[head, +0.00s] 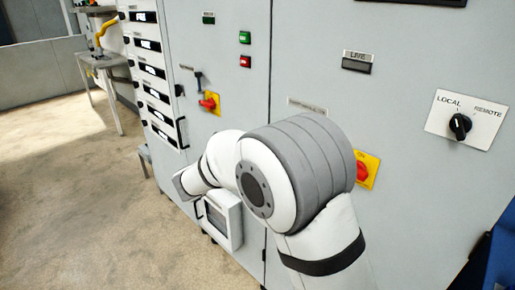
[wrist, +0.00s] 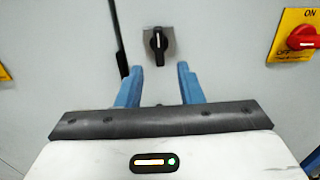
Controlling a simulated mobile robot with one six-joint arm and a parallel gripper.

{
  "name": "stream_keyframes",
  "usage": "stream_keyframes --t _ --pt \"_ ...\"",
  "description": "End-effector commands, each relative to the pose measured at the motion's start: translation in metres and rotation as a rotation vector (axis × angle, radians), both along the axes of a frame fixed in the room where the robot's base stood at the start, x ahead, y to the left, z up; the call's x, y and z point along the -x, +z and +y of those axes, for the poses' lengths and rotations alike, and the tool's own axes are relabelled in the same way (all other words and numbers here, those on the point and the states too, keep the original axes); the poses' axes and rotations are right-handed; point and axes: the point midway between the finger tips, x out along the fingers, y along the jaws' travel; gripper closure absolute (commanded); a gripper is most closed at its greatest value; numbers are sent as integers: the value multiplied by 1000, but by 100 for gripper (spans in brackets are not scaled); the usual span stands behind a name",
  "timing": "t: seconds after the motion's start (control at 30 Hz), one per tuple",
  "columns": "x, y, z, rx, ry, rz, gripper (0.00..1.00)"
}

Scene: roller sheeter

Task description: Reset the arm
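My gripper (wrist: 158,86) shows in the wrist view with its two blue fingers spread apart and nothing between them. It points at a grey cabinet front (wrist: 215,30). A black rotary switch (wrist: 158,45) on a metal plate lies beyond the fingertips, and the fingers look apart from it. In the head view my white and grey arm reaches toward the cabinet (head: 325,30), its elbow large in the middle. The gripper fingers are hidden in the head view.
A red-on-yellow switch (wrist: 302,38) is at the right in the wrist view. In the head view another red-and-yellow switch (head: 209,102) and a LOCAL/REMOTE selector (head: 460,126) are on the cabinet. A small table (head: 100,60) stands back left. The floor (head: 70,200) at left is clear.

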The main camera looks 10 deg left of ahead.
Motion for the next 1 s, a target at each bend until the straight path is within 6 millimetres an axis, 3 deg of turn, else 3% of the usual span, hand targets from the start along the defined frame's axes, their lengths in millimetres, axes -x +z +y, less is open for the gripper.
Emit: stream_keyframes --t 0.07,0.13,0.27,0.4,0.53,0.67,0.8,1.0 --pt "1 1 -8 -21 -16 4 66" --pt "4 1 -29 -76 -58 11 66" --pt "26 -3 -100 -298 -225 32 66" --pt "78 -18 -183 -649 -490 9 66" --pt "134 -35 -228 -962 -734 -63 66" --pt "193 -51 -253 -1289 -1000 -195 66" --pt "245 -64 -256 -1627 -1282 -390 66" --pt "282 -72 -245 -1955 -1563 -638 66"
